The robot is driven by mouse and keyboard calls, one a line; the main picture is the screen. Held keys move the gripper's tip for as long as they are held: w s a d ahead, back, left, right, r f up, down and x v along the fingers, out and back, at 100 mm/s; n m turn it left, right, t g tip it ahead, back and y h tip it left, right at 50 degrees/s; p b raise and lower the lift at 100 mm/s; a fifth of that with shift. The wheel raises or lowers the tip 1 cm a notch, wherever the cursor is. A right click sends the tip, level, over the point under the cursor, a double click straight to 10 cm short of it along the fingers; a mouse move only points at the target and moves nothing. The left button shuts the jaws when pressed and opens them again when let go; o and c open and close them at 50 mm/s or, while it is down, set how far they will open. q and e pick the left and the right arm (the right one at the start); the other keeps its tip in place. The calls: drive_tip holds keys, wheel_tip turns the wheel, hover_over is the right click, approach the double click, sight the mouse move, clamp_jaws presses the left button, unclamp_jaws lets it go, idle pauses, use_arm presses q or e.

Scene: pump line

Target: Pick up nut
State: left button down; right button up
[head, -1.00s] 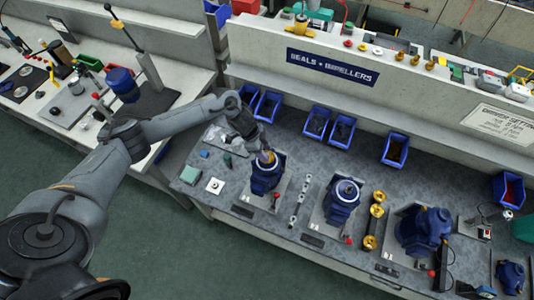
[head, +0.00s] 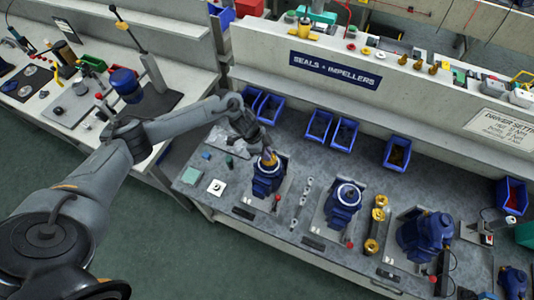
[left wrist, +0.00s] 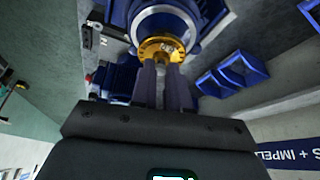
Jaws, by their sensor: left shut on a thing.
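My left gripper (head: 268,158) is above the leftmost blue pump (head: 266,181), pointing down at its open top. In the left wrist view its two dark fingers (left wrist: 162,85) are closed on a small grey metal piece (left wrist: 160,84), which I take to be the nut. The fingers hide most of the nut. A brass-coloured impeller (left wrist: 162,47) sits in the pump's round opening just beyond the fingertips. I cannot tell whether the nut still touches the shaft. My right gripper is in neither view.
Other blue pumps (head: 343,202) (head: 424,235) stand to the right on the grey bench. A column of brass parts (head: 376,222) lies between them. Blue bins (head: 270,108) line the back wall.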

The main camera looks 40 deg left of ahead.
use_arm(q)
drive_tip(key=shift+r, duration=0.65)
wheel_tip(320, 180, up, 3)
drive_tip(key=shift+w+f+b, duration=0.1)
drive_tip(key=shift+b, duration=0.25)
drive_tip(key=w+d+r+p, duration=0.5)
drive_tip(key=d+r, duration=0.5)
drive_tip(key=r, duration=0.3)
drive_tip(key=shift+w, duration=0.4)
drive_tip(key=shift+r+m, duration=0.1)
drive_tip(key=shift+m, duration=0.2)
